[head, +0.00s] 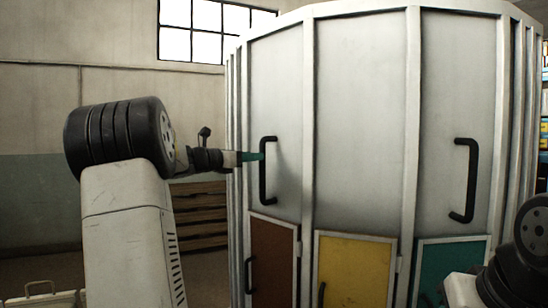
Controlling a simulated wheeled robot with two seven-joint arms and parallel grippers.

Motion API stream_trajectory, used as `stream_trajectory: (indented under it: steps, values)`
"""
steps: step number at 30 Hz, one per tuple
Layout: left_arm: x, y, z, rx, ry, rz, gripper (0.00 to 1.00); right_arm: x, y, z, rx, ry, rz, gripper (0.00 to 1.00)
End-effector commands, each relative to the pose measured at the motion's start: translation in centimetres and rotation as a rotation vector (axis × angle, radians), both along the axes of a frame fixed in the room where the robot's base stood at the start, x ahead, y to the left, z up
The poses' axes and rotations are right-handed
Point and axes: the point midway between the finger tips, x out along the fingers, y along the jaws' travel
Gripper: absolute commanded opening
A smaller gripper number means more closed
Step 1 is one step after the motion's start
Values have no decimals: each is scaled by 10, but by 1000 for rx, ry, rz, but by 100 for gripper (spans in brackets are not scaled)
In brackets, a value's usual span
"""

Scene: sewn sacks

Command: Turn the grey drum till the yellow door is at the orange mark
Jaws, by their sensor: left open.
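The tall grey drum (360,120) fills the middle and right of the head view. Its yellow door (355,275) is low on the panel facing me, with a brown door (272,262) to its left and a green door (450,265) to its right. A black upright handle (264,187) is on the drum's left panel, another black handle (472,180) on the right one. My left gripper (252,157), with teal fingertips, is open at the left handle; whether its fingers straddle the bar I cannot tell. I see no orange mark. My right arm shows at the lower right, its gripper out of view.
A wooden slatted stack (200,215) stands behind my left arm by the wall. A pale case (45,297) lies at the bottom left. Shelving with coloured items (544,130) shows at the far right edge.

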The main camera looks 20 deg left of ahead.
Motion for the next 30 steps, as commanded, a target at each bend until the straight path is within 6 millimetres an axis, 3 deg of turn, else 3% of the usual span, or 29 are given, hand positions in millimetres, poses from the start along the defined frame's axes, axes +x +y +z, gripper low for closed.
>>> stream_trajectory:
  steps: [7, 22, 26, 30]
  values:
    - [-26, 14, -1, 0, 1, 2, 41, 0, 0, 0, 0, 0, 0, 36]
    - [-30, 13, -1, 5, 2, -2, 41, 0, 0, 0, 0, 0, 0, 36]
    - [-40, -16, -6, 110, 8, -47, 41, 0, 0, 0, 0, 0, 0, 36]
    - [-79, -88, -30, 431, 2, -188, 41, 0, 0, 0, 0, 0, 0, 36]
